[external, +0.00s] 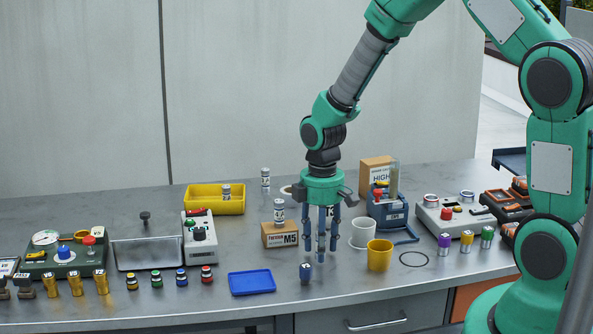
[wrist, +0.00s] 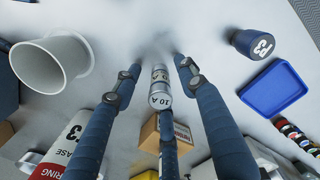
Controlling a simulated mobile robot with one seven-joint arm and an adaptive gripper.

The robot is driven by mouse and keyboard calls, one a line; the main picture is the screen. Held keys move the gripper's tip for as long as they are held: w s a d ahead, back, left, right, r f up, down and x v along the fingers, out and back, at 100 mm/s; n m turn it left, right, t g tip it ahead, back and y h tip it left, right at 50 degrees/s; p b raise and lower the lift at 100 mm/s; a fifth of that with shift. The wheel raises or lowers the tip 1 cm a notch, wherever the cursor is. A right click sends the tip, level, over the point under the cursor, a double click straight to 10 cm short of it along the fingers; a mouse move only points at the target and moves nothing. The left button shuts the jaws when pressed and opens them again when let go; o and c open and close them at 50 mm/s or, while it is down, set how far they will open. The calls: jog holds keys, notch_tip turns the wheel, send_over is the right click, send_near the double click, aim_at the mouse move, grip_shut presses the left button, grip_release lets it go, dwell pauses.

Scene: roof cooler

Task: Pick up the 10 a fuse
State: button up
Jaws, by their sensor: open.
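The 10 A fuse (wrist: 160,88) is a small light cylinder with a silver cap. In the wrist view it appears upright between the fingers, its marked cap toward the camera. My gripper (external: 321,248) points straight down over the table, and its three blue fingers are spread. The wrist view shows two fingers (wrist: 156,66) on either side of the fuse and the third below it. I cannot tell whether any finger touches the fuse. In the external view the fingers hide that spot.
A white cup (external: 363,234) and a yellow cup (external: 379,257) stand right of the gripper. A dark blue jar (external: 305,273) and a blue tray (external: 252,283) lie in front and left. A yellow bin (external: 215,199) holds another cylinder. The table front is partly clear.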

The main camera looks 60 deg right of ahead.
jog(key=shift+c, duration=0.5)
grip_shut()
jog(key=shift+r, duration=0.1)
jog(key=shift+r+p, duration=0.3)
jog(key=shift+r, duration=0.55)
notch_tip(320, 180, up, 2)
jog(key=shift+s+p, duration=0.15)
jog(key=shift+p, duration=0.15)
jog(key=s+a, duration=0.1)
jog(key=s, duration=0.4)
jog(key=s+a+p, duration=0.1)
jog(key=s, duration=0.4)
jog(key=s+a+r, duration=0.1)
jog(key=s+a, duration=0.1)
jog(key=s, duration=0.3)
jog(key=shift+s+r+p, duration=0.1)
jog(key=shift+p, duration=0.3)
